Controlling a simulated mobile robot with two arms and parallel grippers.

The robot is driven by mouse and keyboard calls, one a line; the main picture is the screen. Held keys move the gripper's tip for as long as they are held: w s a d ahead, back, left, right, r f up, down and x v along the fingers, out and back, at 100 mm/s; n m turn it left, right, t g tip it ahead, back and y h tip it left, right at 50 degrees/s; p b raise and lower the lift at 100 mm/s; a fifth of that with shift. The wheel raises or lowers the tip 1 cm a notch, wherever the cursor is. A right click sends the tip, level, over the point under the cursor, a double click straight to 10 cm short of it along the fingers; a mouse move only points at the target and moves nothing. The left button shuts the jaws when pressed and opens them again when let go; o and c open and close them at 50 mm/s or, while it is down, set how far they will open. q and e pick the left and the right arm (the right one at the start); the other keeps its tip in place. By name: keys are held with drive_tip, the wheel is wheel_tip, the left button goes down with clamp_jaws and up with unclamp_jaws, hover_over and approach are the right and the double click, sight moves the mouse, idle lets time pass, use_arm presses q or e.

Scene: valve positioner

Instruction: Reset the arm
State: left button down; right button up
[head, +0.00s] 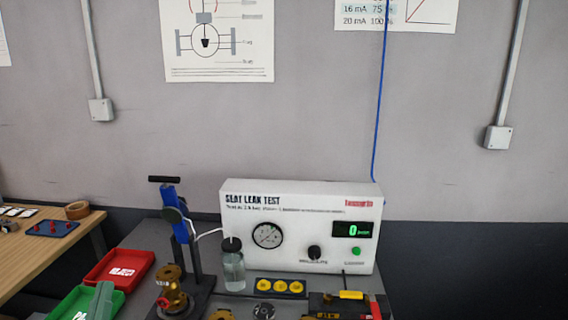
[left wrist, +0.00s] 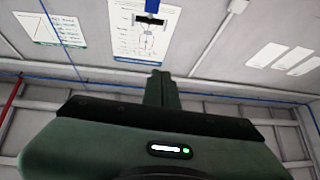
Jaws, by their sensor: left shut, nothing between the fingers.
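My left gripper (head: 103,299) shows at the bottom left of the head view as a grey-green shape over the green tray. In the left wrist view its dark green body fills the lower part, and its two fingers (left wrist: 161,88) are together with nothing between them. Beyond the fingertips in that view is the black handle (left wrist: 150,20) of the blue hand pump, apart from the fingers. The hand pump (head: 172,207) stands upright on the bench in the head view. My right gripper is in neither view.
The white seat leak test box (head: 300,205) stands at the back, its display reading 0. A bottle (head: 233,268), a brass valve part (head: 172,290), a red tray (head: 118,268) and a green tray (head: 72,302) crowd the bench front. A wooden table (head: 40,255) is left.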

use_arm(q)
drive_tip(key=s+d+f+n+g+y, duration=0.1)
drive_tip(key=d+f+g, duration=0.1)
drive_tip(key=f+g, duration=0.45)
drive_tip(key=s+d+f+g+y, duration=0.15)
drive_tip(key=f+g, duration=0.25)
drive_tip(key=f, duration=0.6)
drive_tip(key=s+d+f+m+g+h, duration=0.1)
drive_tip(key=s+d+f+g, duration=0.25)
drive_tip(key=s, duration=0.35)
drive_tip(key=s+d+f+m+g+h, duration=0.1)
drive_tip(key=s+d+f+m+g, duration=0.2)
drive_tip(key=s, duration=0.4)
drive_tip(key=s+d+f+g+h, duration=0.2)
drive_tip(key=s+d+f+g, duration=0.15)
drive_tip(key=s, duration=0.35)
wheel_tip(320, 180, down, 29)
drive_tip(key=s+g, duration=0.2)
drive_tip(key=s, duration=0.1)
drive_tip(key=s+a+f, duration=0.1)
drive_tip(key=s+f, duration=0.6)
drive_tip(key=s+a+f+g, duration=0.1)
drive_tip(key=s+a+f, duration=0.1)
drive_tip(key=s+f, duration=0.5)
drive_tip(key=shift+s+a+m+y, duration=0.25)
drive_tip(key=shift+s+m+y, duration=0.1)
drive_tip(key=shift+s, duration=0.45)
